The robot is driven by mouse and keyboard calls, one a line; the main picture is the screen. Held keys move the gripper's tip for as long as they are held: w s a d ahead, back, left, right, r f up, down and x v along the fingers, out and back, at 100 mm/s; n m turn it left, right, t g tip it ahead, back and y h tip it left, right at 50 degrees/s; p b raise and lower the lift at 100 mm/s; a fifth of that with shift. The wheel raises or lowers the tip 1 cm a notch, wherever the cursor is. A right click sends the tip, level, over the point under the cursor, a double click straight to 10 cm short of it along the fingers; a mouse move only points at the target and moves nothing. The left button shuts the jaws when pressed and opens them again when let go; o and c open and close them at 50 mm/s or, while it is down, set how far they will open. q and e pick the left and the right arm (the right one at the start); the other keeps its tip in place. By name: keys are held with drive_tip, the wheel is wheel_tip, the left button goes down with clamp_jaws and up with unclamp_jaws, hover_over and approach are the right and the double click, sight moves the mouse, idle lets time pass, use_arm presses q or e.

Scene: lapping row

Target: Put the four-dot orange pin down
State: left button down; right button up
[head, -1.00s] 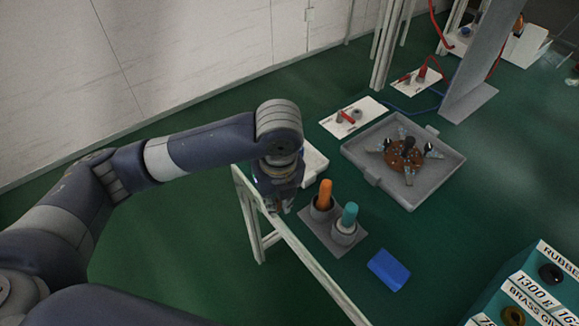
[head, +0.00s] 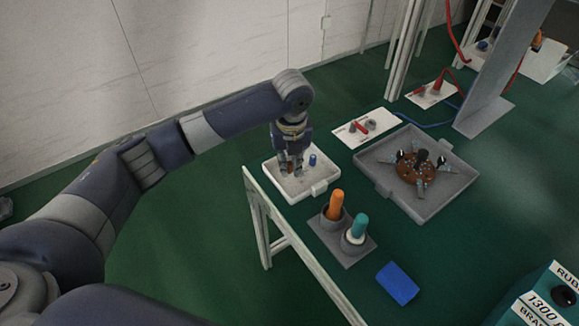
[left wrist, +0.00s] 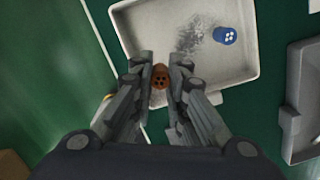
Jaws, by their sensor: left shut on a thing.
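My left gripper (head: 291,172) points down over the white tray (head: 318,189), toward its left side. In the left wrist view its two fingers (left wrist: 160,68) are shut on the orange pin (left wrist: 160,77), which looks brownish orange with dark dots on its end face. In the head view the pin is mostly hidden between the fingers. I cannot tell whether it touches the tray floor. A blue pin (head: 312,159) with pale dots stands in the same tray, apart from the gripper; it also shows in the left wrist view (left wrist: 225,36). My right gripper is not in view.
A blue block (head: 397,283) lies nearer. A grey tray (head: 458,190) with a brown round part lies at the right.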

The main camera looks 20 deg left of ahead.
sight(290, 162)
use_arm(q)
drive_tip(key=shift+w+a, duration=0.2)
drive_tip(key=shift+w, duration=0.45)
wheel_tip(290, 162, down, 4)
drive_tip(key=shift+r, duration=0.15)
drive_tip(key=c, duration=1.6)
unclamp_jaws()
drive_tip(key=r, duration=0.8)
drive_tip(key=s+r, duration=0.1)
drive_tip(key=r, duration=0.3)
drive_tip(key=shift+s+d, duration=0.1)
drive_tip(key=shift+d, duration=0.25)
